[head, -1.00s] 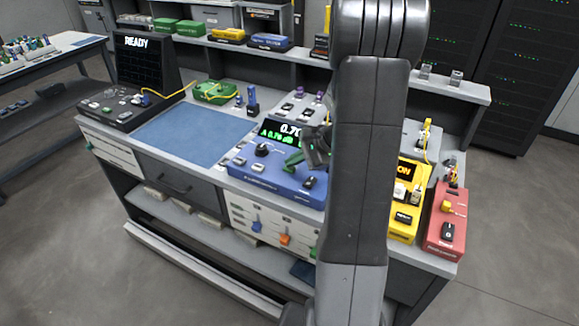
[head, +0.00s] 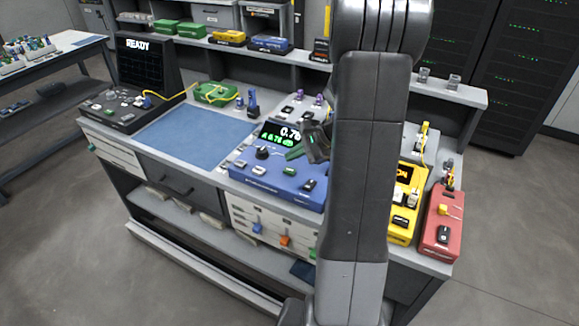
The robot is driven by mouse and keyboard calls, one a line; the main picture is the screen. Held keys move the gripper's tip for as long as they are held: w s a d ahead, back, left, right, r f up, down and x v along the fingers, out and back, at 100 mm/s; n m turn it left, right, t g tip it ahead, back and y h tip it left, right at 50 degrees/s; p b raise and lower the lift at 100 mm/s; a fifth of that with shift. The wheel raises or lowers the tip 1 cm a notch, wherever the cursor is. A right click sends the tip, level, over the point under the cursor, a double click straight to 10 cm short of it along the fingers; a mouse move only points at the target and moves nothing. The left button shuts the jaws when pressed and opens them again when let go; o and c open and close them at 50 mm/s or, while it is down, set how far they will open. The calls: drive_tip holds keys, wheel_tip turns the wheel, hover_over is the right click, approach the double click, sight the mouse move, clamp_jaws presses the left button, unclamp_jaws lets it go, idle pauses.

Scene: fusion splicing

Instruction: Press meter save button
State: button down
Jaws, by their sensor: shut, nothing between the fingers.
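The blue meter (head: 262,178) sits on the bench, with a dark screen (head: 279,136) showing white and green digits near 0.76. Its front panel carries a black knob (head: 262,153), pale buttons (head: 258,170), a green button (head: 289,171) and a dark button (head: 308,185). Which one is the save button is too small to read. My arm hides the meter's right side.
A yellow device (head: 405,230) and a red device (head: 442,225) stand right of my arm. A blue mat (head: 183,133) lies clear to the left. A black device reading READY (head: 137,75) stands at far left, near a green case (head: 215,94) with a yellow cable.

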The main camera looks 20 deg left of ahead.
sight(294, 170)
wheel_tip(294, 170, up, 3)
drive_tip(key=shift+r+p, duration=0.15)
drive_tip(key=shift+p, duration=0.8)
